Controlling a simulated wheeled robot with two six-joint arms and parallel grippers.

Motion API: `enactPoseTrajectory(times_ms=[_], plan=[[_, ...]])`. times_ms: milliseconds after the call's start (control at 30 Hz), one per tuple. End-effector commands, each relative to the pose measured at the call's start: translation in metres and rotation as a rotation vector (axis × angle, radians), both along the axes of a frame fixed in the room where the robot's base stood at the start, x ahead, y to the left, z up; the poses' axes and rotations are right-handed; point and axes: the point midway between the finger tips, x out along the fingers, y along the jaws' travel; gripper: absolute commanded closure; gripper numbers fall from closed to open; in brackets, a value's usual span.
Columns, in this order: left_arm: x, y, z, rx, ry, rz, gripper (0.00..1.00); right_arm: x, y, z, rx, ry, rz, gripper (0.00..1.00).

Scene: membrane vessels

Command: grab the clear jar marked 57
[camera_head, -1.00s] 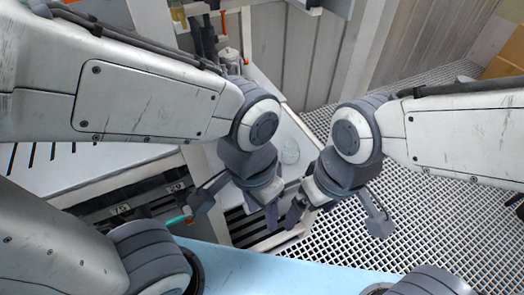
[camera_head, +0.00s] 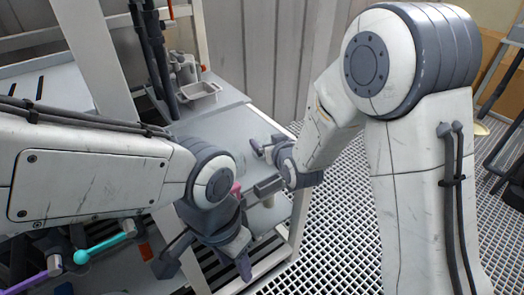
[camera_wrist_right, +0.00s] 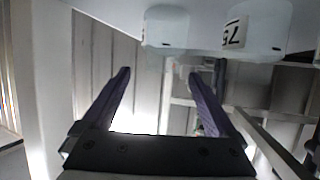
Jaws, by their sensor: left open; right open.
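In the right wrist view, two pale, translucent jars show at the top edge. The right one (camera_wrist_right: 265,30) has a white label with dark, turned characters, perhaps 57 but hard to read for certain. The other jar (camera_wrist_right: 165,28), to its left, shows no readable label. My right gripper (camera_wrist_right: 159,73) is open and empty, its fingertips apart from both jars. In the head view my right gripper (camera_head: 258,168) is over the grey bench top, and I cannot make out the jars clearly there. My left gripper (camera_head: 206,266) is open, lower and left, beside the bench's front.
A small grey tray (camera_head: 201,91) stands at the back of the bench (camera_head: 225,125). A white upright post (camera_head: 95,55) rises at its left. Teal (camera_head: 105,245) and purple (camera_head: 30,282) rods lie lower left. Grated floor (camera_head: 345,225) is open to the right.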

Motion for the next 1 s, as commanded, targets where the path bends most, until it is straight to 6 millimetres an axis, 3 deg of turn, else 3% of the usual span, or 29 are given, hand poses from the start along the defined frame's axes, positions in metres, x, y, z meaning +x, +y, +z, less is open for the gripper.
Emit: enactPoseTrajectory(times_ms=[600, 933, 1000], plan=[[0.0, 0.0, 0.008, 0.0, 0.0, 0.0, 0.5, 0.066, 0.024, -0.026, -0.001, 0.003, 0.001, 0.07], [0.0, 0.0, 0.008, 0.0, 0.0, 0.0, 0.5, 0.072, 0.026, -0.029, 0.0, 0.002, 0.001, 0.07], [0.0, 0.0, 0.008, 0.0, 0.0, 0.0, 0.5, 0.072, 0.026, -0.029, 0.0, 0.002, 0.001, 0.34]])
